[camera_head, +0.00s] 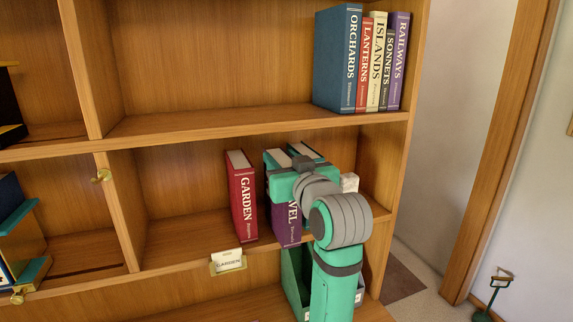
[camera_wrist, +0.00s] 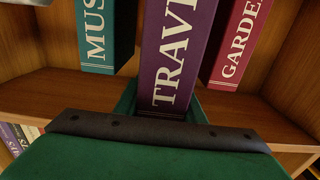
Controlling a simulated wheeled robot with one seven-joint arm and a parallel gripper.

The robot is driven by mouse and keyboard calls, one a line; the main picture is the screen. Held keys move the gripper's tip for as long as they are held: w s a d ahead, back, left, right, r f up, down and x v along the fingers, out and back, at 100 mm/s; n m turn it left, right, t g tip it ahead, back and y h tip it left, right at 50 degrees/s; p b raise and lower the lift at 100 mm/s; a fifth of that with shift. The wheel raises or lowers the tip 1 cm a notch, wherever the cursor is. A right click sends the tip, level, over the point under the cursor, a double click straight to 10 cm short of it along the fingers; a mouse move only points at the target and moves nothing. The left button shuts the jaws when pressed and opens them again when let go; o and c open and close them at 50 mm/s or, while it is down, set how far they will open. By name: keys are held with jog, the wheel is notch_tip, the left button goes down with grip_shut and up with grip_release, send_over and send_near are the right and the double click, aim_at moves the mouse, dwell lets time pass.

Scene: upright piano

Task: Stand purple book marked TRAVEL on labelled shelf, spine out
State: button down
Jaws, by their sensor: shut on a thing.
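The purple TRAVEL book (camera_head: 286,224) is upright between my gripper's jaws, spine facing out, at the front of the middle shelf. Its spine also shows in the wrist view (camera_wrist: 176,55). My gripper (camera_head: 293,178) is shut on its upper part from the front. I cannot tell whether its bottom touches the shelf (camera_head: 185,238). A red GARDEN book (camera_head: 242,195) stands just left of it with a small gap. A teal book marked MUS… (camera_wrist: 95,38) is on the other side, mostly hidden by my gripper in the head view. A card label (camera_head: 228,262) reading GARDEN is on the shelf edge.
The upper shelf holds several books (camera_head: 363,60) at its right end. Upright dividers (camera_head: 122,215) bound the bay on the left. The shelf left of GARDEN is bare. A green box (camera_head: 292,280) stands below, partly behind my arm. A doorway is at right.

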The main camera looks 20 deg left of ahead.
aim_at(273, 148)
jog(key=shift+x, duration=3.2)
jog(key=shift+a+r, duration=0.1)
jog(key=shift+f, duration=0.7)
jog(key=c, duration=1.1)
grip_release()
jog(key=shift+f, duration=0.15)
